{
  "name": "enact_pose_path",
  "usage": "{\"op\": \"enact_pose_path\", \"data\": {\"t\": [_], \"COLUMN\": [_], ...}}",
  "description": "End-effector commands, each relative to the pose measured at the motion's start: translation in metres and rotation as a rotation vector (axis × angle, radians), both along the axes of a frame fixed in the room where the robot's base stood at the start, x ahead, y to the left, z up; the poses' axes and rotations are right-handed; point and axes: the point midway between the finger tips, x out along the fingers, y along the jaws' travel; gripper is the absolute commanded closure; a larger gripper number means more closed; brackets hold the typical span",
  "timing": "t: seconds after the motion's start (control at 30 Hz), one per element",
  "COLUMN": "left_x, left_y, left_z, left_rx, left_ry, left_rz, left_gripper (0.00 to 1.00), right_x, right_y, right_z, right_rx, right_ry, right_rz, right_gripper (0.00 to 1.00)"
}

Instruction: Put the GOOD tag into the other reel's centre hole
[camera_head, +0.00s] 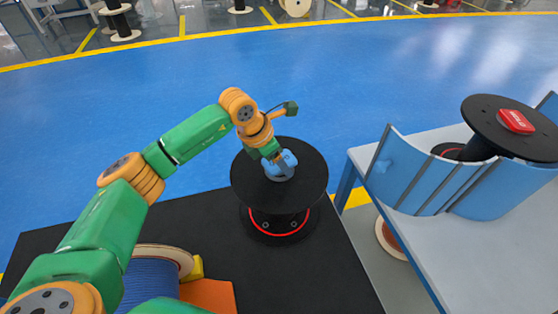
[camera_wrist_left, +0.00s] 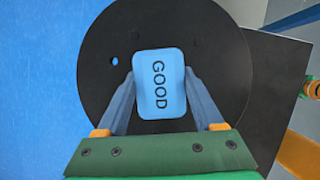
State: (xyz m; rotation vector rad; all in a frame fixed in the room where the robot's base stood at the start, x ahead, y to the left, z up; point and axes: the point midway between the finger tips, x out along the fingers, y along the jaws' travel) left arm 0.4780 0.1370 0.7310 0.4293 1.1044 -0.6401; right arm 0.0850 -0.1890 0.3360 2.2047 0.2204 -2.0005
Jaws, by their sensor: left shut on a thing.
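My left gripper (camera_head: 279,166) is shut on the blue GOOD tag (camera_wrist_left: 160,84) over the top flange of a black reel (camera_head: 310,182). In the wrist view the tag lies between the two fingers, its lettering facing the camera, near the middle of the flange (camera_wrist_left: 110,38). The reel's centre hole is hidden under the tag and gripper, and I cannot tell whether the tag touches the reel. A red tag (camera_head: 516,121) lies on another black reel (camera_head: 487,112) at the right. My right gripper is in neither view.
The near reel stands on a black surface (camera_head: 330,268). A blue-wound reel (camera_head: 154,272) and an orange piece (camera_head: 209,295) are near the front left. A grey table (camera_head: 480,245) with curved blue panels (camera_head: 408,178) stands at the right. Blue floor lies beyond.

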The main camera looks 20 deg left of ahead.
Motion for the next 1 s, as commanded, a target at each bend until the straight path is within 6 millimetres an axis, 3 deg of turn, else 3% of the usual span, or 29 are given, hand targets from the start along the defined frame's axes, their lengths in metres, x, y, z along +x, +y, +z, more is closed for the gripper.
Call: {"op": "enact_pose_path", "data": {"t": [0.03,0.3,1.0], "left_x": [-0.004,-0.006,-0.004], "left_y": [0.000,0.001,0.000], "left_z": [-0.008,-0.016,0.003], "left_rx": [0.007,0.010,0.007], "left_ry": [0.017,0.026,0.020], "left_rz": [-0.003,-0.004,-0.003], "left_gripper": [0.85,0.86,0.85], "right_x": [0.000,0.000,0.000], "right_y": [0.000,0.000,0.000], "right_z": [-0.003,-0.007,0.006], "right_rx": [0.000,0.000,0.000], "right_ry": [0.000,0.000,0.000], "right_rz": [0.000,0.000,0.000], "right_gripper": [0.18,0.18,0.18]}}
